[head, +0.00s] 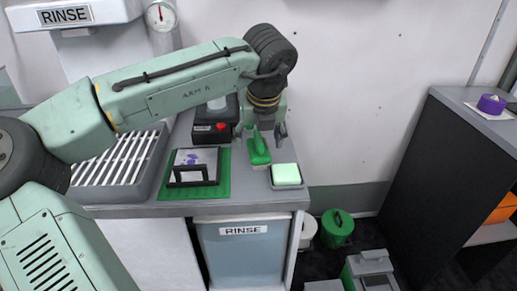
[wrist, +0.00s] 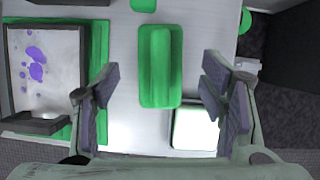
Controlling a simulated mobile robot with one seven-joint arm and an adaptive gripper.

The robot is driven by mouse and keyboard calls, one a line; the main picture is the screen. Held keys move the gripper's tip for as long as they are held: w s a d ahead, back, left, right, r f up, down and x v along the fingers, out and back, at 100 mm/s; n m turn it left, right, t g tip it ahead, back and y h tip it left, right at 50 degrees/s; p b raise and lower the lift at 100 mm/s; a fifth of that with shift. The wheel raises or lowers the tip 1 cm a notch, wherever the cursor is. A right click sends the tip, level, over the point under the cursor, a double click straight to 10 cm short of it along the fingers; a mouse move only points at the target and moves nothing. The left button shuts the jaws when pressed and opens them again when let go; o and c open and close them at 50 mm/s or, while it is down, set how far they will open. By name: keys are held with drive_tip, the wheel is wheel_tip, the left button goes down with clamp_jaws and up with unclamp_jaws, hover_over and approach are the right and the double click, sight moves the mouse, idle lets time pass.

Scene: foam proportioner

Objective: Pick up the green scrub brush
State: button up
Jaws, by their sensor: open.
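The green scrub brush (head: 259,150) is on the grey counter, between the green mat and a small tray. In the wrist view the brush (wrist: 160,65) shows from above as a green block with a raised handle along its length. My gripper (head: 261,132) is open and points down over the brush. In the wrist view the fingers of my gripper (wrist: 160,88) are spread to the left and right of the brush's near part, with gaps on both sides. Neither finger visibly touches it. The exact height above the brush is hard to tell.
A small tray with a pale green-white block (head: 286,174) stands close at the brush's right. A green mat (head: 222,188) with a framed, purple-spotted plate lies at the left. A black box with a red button (head: 212,130) stands behind. The counter ends in front.

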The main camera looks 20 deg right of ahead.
drive_tip(key=shift+x, duration=1.35)
drive_tip(key=shift+c, duration=0.5)
drive_tip(key=c, duration=1.1)
drive_tip(key=shift+r, duration=0.1)
drive_tip(key=shift+c, duration=0.2)
drive_tip(key=shift+r, duration=0.5)
wheel_tip(320, 180, up, 2)
drive_tip(key=shift+r, duration=0.15)
drive_tip(key=s+a+b, duration=0.1)
drive_tip(key=s+a, duration=0.2)
drive_tip(key=s, duration=0.4)
drive_tip(key=s+a+r+b, duration=0.1)
drive_tip(key=s+a+b, duration=0.1)
drive_tip(key=s+a, duration=0.2)
drive_tip(key=s, duration=0.3)
drive_tip(key=shift+s+r, duration=0.15)
drive_tip(key=shift+r, duration=0.15)
drive_tip(key=shift+a, duration=0.1)
